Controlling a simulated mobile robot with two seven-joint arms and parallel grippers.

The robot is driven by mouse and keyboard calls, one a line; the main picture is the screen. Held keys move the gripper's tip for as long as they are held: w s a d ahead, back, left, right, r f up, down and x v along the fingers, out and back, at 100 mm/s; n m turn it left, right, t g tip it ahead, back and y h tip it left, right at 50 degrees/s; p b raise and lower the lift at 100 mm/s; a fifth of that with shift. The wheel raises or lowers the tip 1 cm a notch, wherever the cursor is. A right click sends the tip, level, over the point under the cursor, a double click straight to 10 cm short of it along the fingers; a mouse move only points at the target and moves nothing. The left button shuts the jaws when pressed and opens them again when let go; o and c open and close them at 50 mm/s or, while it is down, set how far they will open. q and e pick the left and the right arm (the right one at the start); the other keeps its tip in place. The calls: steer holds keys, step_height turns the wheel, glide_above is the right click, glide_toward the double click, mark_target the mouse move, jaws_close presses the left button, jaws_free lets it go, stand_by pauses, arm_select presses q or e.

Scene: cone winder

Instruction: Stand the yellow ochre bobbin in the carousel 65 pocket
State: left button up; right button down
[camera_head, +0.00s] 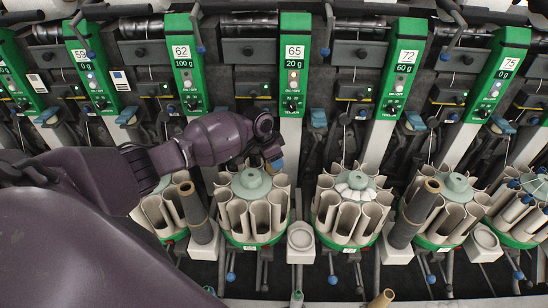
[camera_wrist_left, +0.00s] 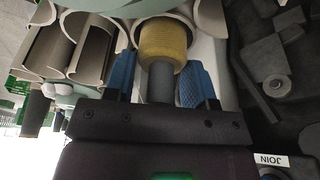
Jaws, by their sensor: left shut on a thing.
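The yellow ochre bobbin (camera_wrist_left: 163,45) shows in the left wrist view as a yellow winding on a grey tube. My left gripper (camera_wrist_left: 158,82) is shut on the grey tube, with one blue finger on each side. The winding lies at the cream curved pocket walls of a carousel; I cannot tell how deep it sits. In the head view my left gripper (camera_head: 272,158) is over the rear right of the carousel (camera_head: 252,232) just left of the foot of the green 65 panel (camera_head: 294,65). My right gripper is not in view.
More carousels stand in the row, one with white tops (camera_head: 352,225) to the right. Brown tubes stand at the left (camera_head: 195,212) and right (camera_head: 414,212) between carousels. A pale square box (camera_head: 301,243) sits between the two middle carousels. Green panels and dark machinery line the back.

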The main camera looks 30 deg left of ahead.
arm_select(q)
steer(key=shift+f, duration=0.5)
steer(key=o, duration=0.9)
